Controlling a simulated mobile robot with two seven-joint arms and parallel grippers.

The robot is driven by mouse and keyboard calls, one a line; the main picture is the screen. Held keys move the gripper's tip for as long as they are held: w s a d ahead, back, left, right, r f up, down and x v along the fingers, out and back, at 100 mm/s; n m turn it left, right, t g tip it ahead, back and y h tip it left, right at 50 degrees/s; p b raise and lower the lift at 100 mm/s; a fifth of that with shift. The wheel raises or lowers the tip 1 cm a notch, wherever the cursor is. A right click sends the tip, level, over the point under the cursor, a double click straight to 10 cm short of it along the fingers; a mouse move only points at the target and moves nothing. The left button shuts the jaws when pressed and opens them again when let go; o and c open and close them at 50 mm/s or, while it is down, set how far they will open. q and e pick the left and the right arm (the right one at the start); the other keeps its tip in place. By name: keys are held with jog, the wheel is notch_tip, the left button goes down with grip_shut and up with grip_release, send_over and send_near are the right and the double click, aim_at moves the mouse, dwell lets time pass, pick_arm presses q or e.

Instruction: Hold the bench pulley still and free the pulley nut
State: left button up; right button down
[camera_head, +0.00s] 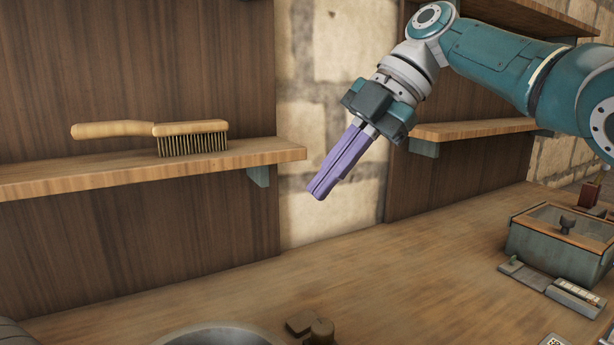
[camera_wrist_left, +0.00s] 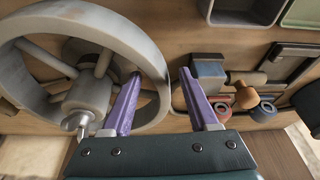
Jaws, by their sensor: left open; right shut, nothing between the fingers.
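In the left wrist view the bench pulley is a big grey spoked wheel (camera_wrist_left: 125,32) at the left. Its hub (camera_wrist_left: 90,95) has a small metal end, perhaps the pulley nut (camera_wrist_left: 78,121), facing my camera. My left gripper (camera_wrist_left: 161,73) is open, with one purple finger over the inside of the wheel and the other outside its right rim. The rim lies between the fingers; I cannot tell whether they touch it. In the head view my right gripper (camera_head: 318,192) is shut and empty, raised above the bench. A grey curved rim (camera_head: 222,335) shows at the bottom edge, mostly cut off.
A wire brush (camera_head: 190,138) lies on the left wooden shelf (camera_head: 80,177). A lidded box (camera_head: 552,250) stands at the right. The bench (camera_head: 400,270) between is largely clear.

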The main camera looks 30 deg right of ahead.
notch_tip(320, 180, up, 8)
jog(key=p, duration=0.7)
jog(key=shift+r, duration=0.25)
